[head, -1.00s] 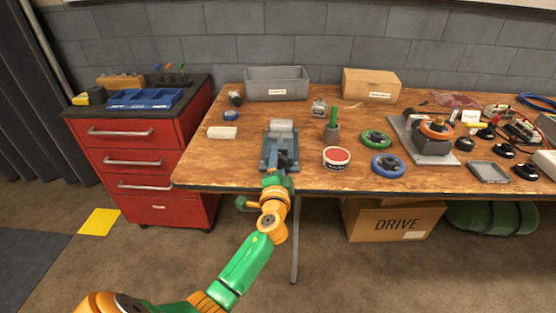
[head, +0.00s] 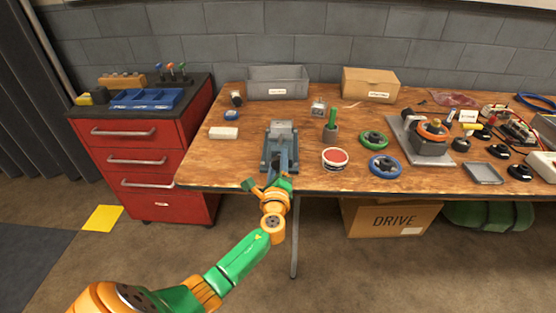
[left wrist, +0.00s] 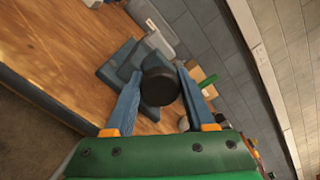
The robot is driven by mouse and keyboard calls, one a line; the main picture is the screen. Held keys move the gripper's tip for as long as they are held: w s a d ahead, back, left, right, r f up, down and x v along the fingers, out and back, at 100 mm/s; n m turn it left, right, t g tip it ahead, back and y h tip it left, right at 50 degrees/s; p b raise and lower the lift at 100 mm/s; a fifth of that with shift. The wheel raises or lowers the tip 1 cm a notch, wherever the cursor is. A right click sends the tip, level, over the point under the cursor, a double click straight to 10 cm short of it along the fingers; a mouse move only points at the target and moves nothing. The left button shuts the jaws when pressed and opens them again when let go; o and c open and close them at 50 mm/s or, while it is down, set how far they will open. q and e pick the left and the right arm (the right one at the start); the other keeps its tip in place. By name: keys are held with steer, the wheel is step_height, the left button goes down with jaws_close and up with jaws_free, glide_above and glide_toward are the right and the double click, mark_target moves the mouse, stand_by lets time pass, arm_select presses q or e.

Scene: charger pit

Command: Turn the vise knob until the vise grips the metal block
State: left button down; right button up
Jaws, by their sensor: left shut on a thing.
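The blue-grey vise (head: 267,157) stands near the front edge of the workbench in the head view. The light grey metal block (head: 281,127) sits at its far end; whether the jaws touch it is too small to tell. My left gripper (head: 281,176) reaches the vise's near end and hides the knob there. In the left wrist view the knob (left wrist: 160,86) is a dark round disc between my two blue fingers, and my left gripper is shut on it. The vise body (left wrist: 118,66) shows behind the knob. My right gripper is in neither view.
On the wooden bench (head: 215,165), a red-topped round tin (head: 335,158), a green ring (head: 373,139) and a blue ring (head: 384,166) lie right of the vise. A grey bin (head: 277,83) stands behind. Bare wood flanks the vise.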

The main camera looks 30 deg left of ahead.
arm_select(q)
steer(key=m+p, duration=0.1)
steer(key=m, duration=0.3)
steer(key=shift+r+m+p, duration=0.1)
steer(key=shift+m+p, duration=0.2)
steer(key=shift+p, duration=0.05)
steer(key=m+p, duration=0.1)
steer(key=m, duration=0.3)
steer(key=shift+d+m+p, duration=0.1)
steer(key=shift+m+p, duration=0.2)
steer(key=shift+p, duration=0.1)
steer(key=m+p, duration=0.1)
steer(key=m, duration=0.3)
steer(key=shift+m+p, duration=0.3)
steer(key=m+p, duration=0.1)
steer(key=m, duration=0.2)
steer(key=shift+m, duration=0.3)
steer(key=m+p, duration=0.1)
steer(key=m, duration=0.3)
steer(key=shift+d, duration=0.1)
steer(key=m+p, duration=0.1)
steer(key=m, duration=0.4)
steer(key=shift+w, duration=0.1)
steer(key=m+p, duration=0.1)
steer(key=m, duration=0.3)
steer(key=shift+f, duration=0.2)
steer(key=shift+m, duration=2.1)
